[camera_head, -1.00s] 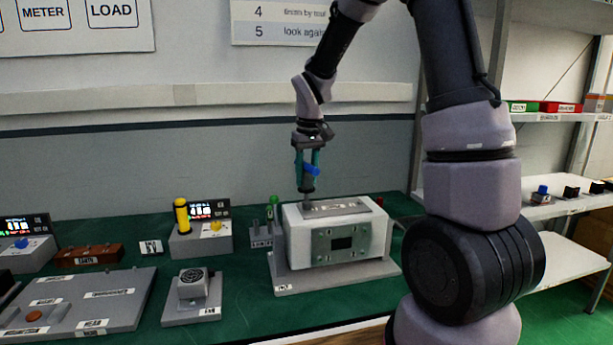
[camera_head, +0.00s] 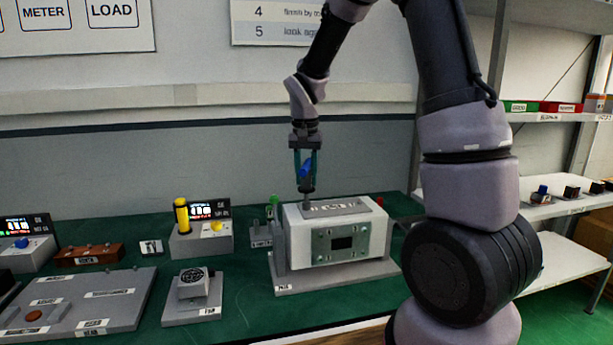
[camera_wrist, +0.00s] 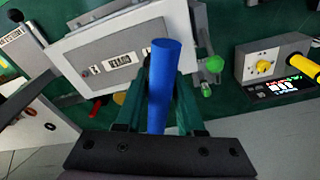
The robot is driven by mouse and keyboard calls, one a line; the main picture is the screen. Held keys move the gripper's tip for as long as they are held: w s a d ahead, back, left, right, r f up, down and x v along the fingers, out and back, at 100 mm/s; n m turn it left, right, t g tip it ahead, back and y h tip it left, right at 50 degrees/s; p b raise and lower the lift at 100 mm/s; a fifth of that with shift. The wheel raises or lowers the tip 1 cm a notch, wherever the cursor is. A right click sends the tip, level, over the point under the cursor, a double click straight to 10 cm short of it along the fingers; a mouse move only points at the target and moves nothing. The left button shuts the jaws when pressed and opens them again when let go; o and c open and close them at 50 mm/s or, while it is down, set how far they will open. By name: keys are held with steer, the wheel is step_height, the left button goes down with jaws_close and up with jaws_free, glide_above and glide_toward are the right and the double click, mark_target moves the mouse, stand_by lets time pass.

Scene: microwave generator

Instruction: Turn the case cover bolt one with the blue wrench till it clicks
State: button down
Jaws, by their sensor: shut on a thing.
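My gripper (camera_head: 306,163) points down above the left end of the white case (camera_head: 295,240). It is shut on the blue wrench (camera_head: 306,170), whose blue handle also fills the middle of the wrist view (camera_wrist: 162,85). The wrench's grey lower end reaches down to the case's top near its left edge; I cannot tell whether it sits on a bolt. The case has a grey labelled top plate (camera_head: 337,207) and a grey front panel (camera_head: 342,242) with small bolts. The bolt under the wrench is hidden in both views.
A grey unit with a yellow cylinder (camera_head: 182,215) and lit display stands left of the case. A fan block (camera_head: 194,285) and a large grey board (camera_head: 80,305) lie nearer. A green-topped peg (camera_head: 274,201) stands close behind the case's left side. A shelf (camera_head: 545,205) stands at right.

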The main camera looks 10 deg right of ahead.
steer(key=m, duration=0.4)
steer(key=shift+m, duration=0.3)
stand_by(0.3)
steer(key=n, duration=0.4)
steer(key=shift+n, duration=0.3)
steer(key=n, duration=0.4)
steer(key=shift+n+y, duration=0.3)
